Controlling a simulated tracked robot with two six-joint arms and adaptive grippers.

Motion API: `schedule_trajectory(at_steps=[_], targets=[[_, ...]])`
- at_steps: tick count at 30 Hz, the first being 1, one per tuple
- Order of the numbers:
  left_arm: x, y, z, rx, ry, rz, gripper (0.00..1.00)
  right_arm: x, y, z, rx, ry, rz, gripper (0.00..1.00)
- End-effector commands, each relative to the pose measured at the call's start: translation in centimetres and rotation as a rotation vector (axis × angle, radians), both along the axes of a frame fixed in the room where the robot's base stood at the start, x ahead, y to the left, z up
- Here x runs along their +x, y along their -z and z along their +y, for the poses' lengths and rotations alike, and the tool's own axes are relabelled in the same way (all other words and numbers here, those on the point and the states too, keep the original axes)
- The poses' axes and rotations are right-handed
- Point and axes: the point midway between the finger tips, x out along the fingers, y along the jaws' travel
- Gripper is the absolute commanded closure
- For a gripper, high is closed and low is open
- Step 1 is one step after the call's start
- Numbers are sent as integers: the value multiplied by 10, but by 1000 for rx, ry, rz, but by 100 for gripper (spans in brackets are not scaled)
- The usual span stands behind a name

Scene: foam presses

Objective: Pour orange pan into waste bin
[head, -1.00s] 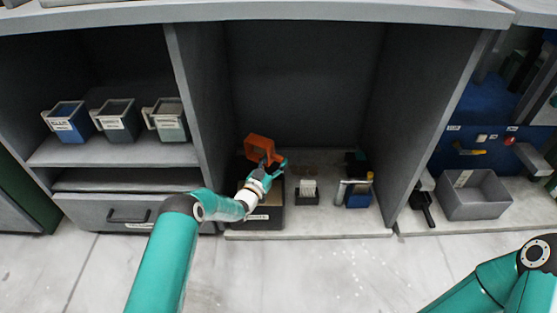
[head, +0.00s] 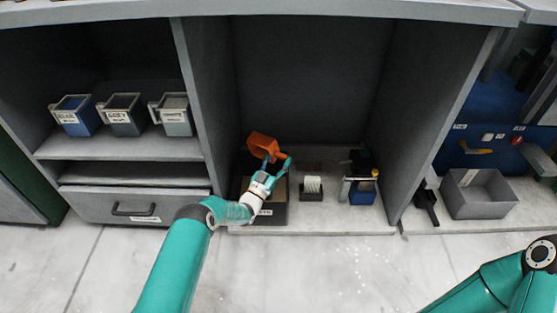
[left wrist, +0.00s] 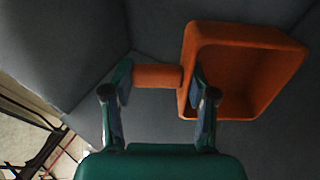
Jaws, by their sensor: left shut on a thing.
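The orange pan (head: 264,145) is held above the dark waste bin (head: 272,213) in the middle bay. It looks tilted in the head view. My left gripper (head: 277,170) is shut on the pan's handle. In the left wrist view the orange pan (left wrist: 240,70) shows its hollow inside, and no contents can be made out there. The left gripper's fingers (left wrist: 160,85) stand on either side of the handle in that view. The bin is partly hidden by my left arm, and its label is partly covered. My right gripper is out of view; only part of that arm shows.
Several labelled pans, with a blue one (head: 77,115) and a grey one (head: 174,115) among them, stand on the left shelf. A small rack (head: 311,190) and a blue container (head: 362,193) stand right of the bin. A grey box (head: 478,195) sits farther right.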

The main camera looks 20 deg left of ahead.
Motion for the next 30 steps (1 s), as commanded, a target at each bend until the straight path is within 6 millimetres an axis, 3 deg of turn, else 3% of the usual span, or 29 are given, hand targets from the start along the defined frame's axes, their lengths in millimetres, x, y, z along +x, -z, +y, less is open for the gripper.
schedule_trajectory(at_steps=[5, 15, 30], targets=[[0, -3, 0, 1, 0, -1, 100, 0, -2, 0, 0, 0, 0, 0], [0, -30, 0, 1, 0, -1, 100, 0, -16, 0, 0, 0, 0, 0], [-4, -39, 0, 2, 3, -1, 100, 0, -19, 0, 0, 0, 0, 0]])
